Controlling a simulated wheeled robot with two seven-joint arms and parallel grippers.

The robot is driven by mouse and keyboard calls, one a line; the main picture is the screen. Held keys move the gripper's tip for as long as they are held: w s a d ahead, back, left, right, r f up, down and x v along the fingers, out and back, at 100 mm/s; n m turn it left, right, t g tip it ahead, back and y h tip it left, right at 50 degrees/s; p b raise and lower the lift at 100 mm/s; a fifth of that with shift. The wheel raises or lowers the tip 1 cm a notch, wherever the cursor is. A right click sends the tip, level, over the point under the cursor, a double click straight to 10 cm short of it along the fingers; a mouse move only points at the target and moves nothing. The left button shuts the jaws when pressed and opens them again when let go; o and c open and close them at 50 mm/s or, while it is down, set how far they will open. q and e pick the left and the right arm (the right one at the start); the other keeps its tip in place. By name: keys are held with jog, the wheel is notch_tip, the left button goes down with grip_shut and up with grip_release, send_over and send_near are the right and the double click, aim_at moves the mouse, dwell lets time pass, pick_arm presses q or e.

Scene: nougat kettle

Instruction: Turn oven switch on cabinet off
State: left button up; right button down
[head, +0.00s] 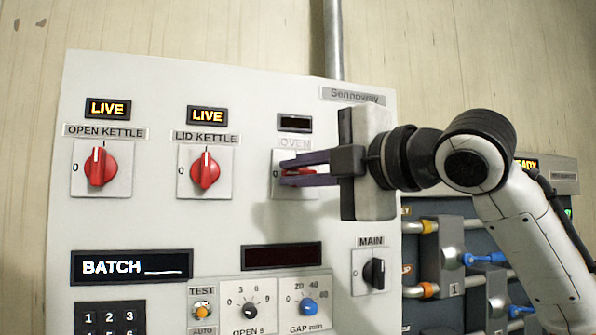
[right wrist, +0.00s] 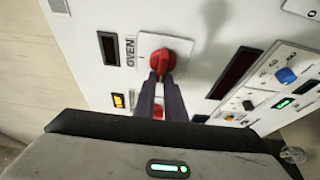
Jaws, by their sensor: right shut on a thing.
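The oven switch is a red rotary knob (head: 299,172) on a white plate on the cabinet, below an OVEN label and a dark, unlit display (head: 295,123). My right gripper (head: 288,171) is shut on this knob, one purple finger above it and one below. The knob also shows in the right wrist view (right wrist: 162,62), at the fingertips, and the fingers hide part of it. In the head view its handle lies about level, pointing sideways. My left gripper is not in view.
To the left, the red OPEN KETTLE knob (head: 95,168) and LID KETTLE knob (head: 205,170) stand upright under lit LIVE displays. A black MAIN switch (head: 374,273) sits below right. Pipes with blue-handled valves (head: 482,258) are behind my right arm.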

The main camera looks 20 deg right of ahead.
dwell(0.3)
jog(key=c, duration=1.8)
grip_release()
jog(key=shift+b+v, duration=1.15)
jog(key=shift+v, duration=3.95)
